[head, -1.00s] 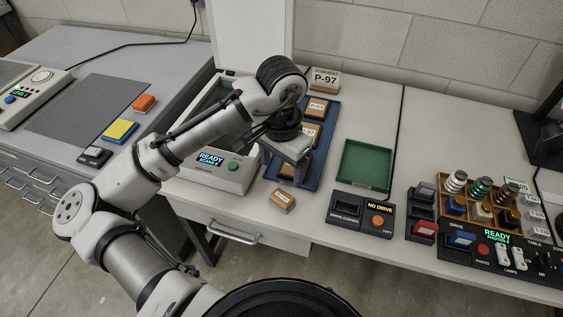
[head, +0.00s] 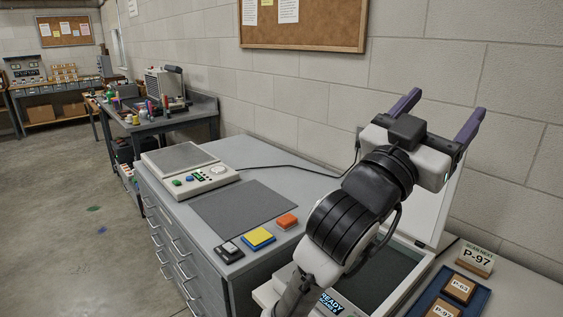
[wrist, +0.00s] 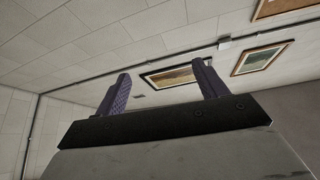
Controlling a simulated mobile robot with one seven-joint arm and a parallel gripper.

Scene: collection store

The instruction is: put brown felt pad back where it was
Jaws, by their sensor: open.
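I cannot make out a brown felt pad in the head view or the wrist view. My gripper (head: 446,104) is raised above the bench at the right of the head view, its two purple fingers pointing up. It is open, with nothing between the fingers.
A yellow block (head: 258,238), an orange block (head: 287,221) and a black item (head: 229,251) sit by the mat. A control box (head: 192,176) stands behind. A blue tray (head: 424,301) holds labelled boxes. Small green (head: 93,208) and blue pieces lie on open floor at left.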

